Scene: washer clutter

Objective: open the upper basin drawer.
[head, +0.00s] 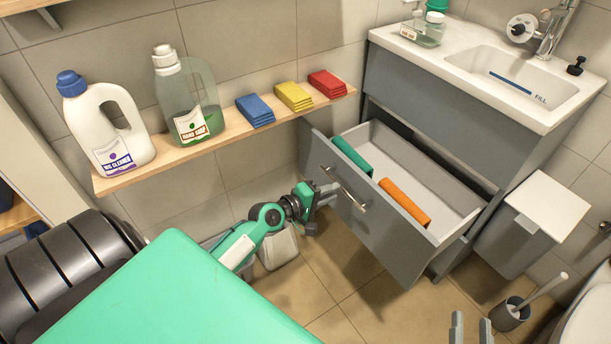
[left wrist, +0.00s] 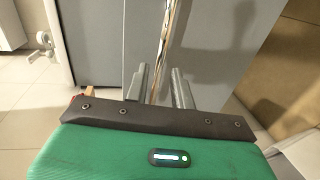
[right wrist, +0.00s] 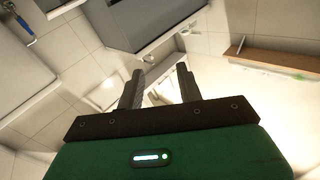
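The basin cabinet (head: 420,98) stands at the right of the head view. Below its plain upper front, a grey drawer (head: 395,245) is pulled well out, with a green roll (head: 352,155) and an orange roll (head: 404,203) inside. Its metal bar handle (head: 346,190) is on the front. My left gripper (head: 325,193) is at that handle. In the left wrist view, the fingers (left wrist: 161,82) are apart, with the handle bar (left wrist: 164,45) seen between them; contact is unclear. My right gripper (head: 470,328) is low at the right, open and empty, away from the drawer.
A wooden shelf (head: 225,135) on the left wall holds a white cleaner bottle (head: 106,128), a hand soap bottle (head: 188,98) and folded cloths. A grey bin (head: 528,222) and toilet brush (head: 515,312) stand right of the drawer. Floor before the drawer is clear.

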